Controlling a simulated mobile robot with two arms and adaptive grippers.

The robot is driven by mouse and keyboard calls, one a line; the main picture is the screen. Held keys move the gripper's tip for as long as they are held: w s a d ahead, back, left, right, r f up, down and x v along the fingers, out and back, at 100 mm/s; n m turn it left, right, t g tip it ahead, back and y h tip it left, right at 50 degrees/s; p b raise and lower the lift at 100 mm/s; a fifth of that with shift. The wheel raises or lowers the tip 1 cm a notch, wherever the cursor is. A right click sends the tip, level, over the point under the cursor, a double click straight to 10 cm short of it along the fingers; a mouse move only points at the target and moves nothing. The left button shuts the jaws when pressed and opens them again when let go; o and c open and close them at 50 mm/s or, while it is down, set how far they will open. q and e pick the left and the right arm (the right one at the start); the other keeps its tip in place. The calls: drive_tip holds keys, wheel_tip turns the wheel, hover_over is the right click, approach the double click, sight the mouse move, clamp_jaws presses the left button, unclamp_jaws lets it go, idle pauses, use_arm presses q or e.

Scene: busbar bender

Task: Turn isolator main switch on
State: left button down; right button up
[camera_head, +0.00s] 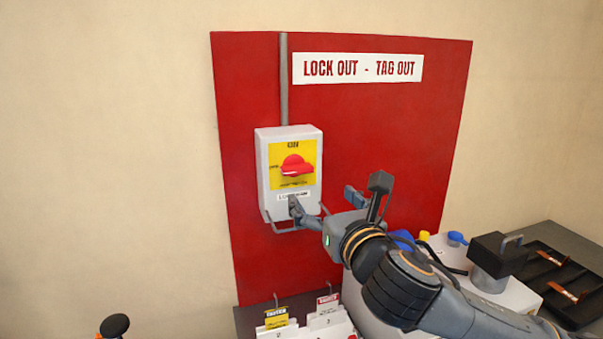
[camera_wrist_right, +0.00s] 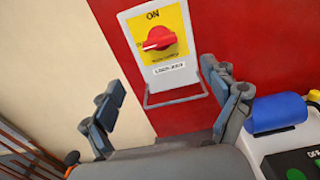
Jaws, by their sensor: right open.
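The isolator main switch (camera_head: 291,172) is a light grey box on a red board. Its red rotary knob (camera_head: 297,166) sits on a yellow plate with ON at the top; the handle lies roughly horizontal. In the right wrist view the knob (camera_wrist_right: 158,39) has a pale mark at its left end. My right gripper (camera_head: 325,202) is open and empty, below and to the right of the knob. One finger overlaps the box's lower edge in the head view; contact cannot be told. In the wrist view the gripper's fingers (camera_wrist_right: 165,93) are spread below the knob. My left gripper is out of view.
A wire bracket (camera_head: 284,226) hangs under the switch box. Caution tags (camera_head: 276,319) stand below the board. A black ball knob (camera_head: 114,325) is at bottom left. A blue cylinder (camera_wrist_right: 278,113) lies right of the gripper. The wall left of the board is clear.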

sight(299, 172)
drive_tip(key=p+x, duration=0.2)
drive_tip(key=x, duration=1)
drive_tip(key=c, duration=1.1)
drive_tip(key=shift+c, duration=0.3)
